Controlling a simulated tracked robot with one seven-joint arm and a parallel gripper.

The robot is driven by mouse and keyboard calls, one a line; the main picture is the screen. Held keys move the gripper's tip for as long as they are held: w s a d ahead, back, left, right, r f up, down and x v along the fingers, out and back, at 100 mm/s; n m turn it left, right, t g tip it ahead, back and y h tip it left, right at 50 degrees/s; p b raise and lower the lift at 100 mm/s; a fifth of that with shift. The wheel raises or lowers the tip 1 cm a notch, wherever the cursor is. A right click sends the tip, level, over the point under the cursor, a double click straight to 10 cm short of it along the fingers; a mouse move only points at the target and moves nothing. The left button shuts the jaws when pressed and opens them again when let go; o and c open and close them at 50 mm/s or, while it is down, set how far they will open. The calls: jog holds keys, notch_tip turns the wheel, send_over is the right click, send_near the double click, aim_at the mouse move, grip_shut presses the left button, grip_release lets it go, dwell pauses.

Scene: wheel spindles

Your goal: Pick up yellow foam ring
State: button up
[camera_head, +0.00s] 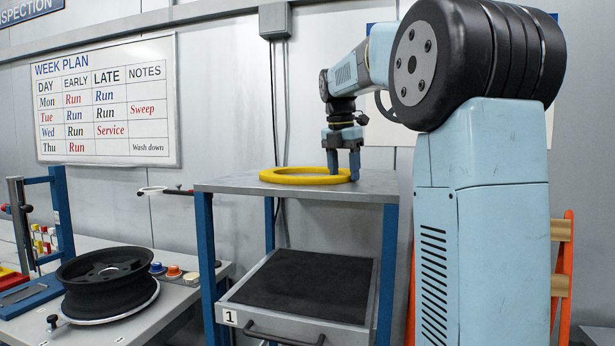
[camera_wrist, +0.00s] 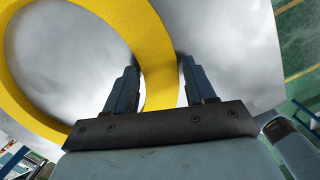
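The yellow foam ring (camera_head: 285,178) lies flat on the grey top of the cart (camera_head: 235,186). My gripper (camera_head: 344,174) points down at the right end of the ring, with its fingertips low near the cart top. In the wrist view the ring's band (camera_wrist: 157,55) passes between the two fingers of my gripper (camera_wrist: 161,75), one finger inside the hole and one outside. The fingers stand apart, with a small gap visible beside the band. Whether the fingertips touch the cart top is unclear.
A shelf with a black mat (camera_head: 310,285) sits below the cart top. A black wheel rim (camera_head: 105,282) lies on a bench at left. A whiteboard (camera_head: 105,100) hangs on the wall behind. An orange frame (camera_head: 563,280) stands at right. The rest of the cart top looks clear.

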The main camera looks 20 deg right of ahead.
jog(key=c, duration=0.8)
jog(key=shift+o, duration=0.2)
